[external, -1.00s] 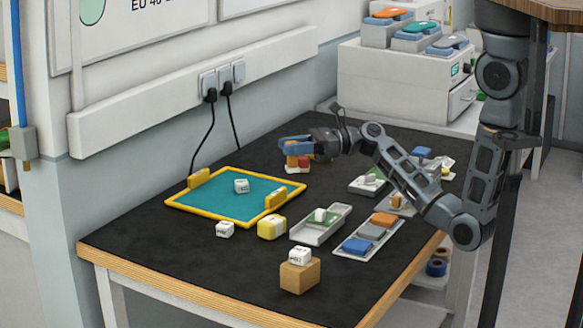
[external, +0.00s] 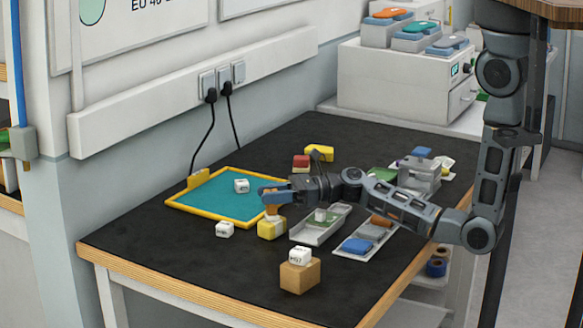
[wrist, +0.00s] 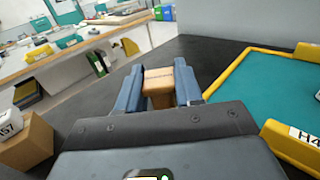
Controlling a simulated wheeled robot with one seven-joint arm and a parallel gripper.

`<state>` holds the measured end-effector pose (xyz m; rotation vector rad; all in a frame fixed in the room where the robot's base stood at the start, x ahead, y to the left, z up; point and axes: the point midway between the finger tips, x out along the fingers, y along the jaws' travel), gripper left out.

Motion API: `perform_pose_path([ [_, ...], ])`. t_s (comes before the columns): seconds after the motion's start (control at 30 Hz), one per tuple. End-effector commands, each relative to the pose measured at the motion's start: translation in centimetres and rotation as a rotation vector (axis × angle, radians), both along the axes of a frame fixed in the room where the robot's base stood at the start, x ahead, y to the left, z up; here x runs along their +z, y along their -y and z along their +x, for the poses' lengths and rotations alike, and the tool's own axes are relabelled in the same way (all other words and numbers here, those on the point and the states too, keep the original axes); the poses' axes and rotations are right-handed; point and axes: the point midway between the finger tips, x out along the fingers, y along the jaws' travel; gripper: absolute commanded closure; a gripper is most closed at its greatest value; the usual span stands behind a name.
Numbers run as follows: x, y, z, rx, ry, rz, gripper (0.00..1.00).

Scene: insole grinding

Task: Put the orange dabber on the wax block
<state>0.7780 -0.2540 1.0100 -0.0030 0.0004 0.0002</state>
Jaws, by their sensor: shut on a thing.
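My gripper (external: 272,192) is shut on the orange dabber (external: 271,210), just right of the teal mat. In the wrist view the dabber's orange-brown top (wrist: 158,78) shows between the two blue fingers (wrist: 160,88). The yellow block (external: 271,230), which looks like the wax block, lies directly below the dabber on the black bench. The dabber's lower end meets the block's top in the external view; I cannot tell whether it rests on it or hovers. In the wrist view the block is hidden under the gripper.
The yellow-framed teal mat (external: 215,212) lies to the left with a white cube on it. Another white cube (external: 224,229) is beside it. A brown box (external: 299,277) with a white cube stands in front. A grey tray (external: 310,232) and a pad tray (external: 350,253) are right.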

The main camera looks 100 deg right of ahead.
Motion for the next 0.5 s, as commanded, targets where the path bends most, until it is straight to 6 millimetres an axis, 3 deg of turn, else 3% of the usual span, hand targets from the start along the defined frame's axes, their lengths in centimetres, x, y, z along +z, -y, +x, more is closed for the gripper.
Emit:
perform_pose_path([
  [0.3,-0.30,0.00,-0.01,0.000,0.000,0.000,0.94],
  [0.33,-0.30,0.01,-0.01,0.000,0.000,0.000,0.64],
  [0.5,-0.24,0.01,-0.02,0.000,0.000,0.000,0.47],
])
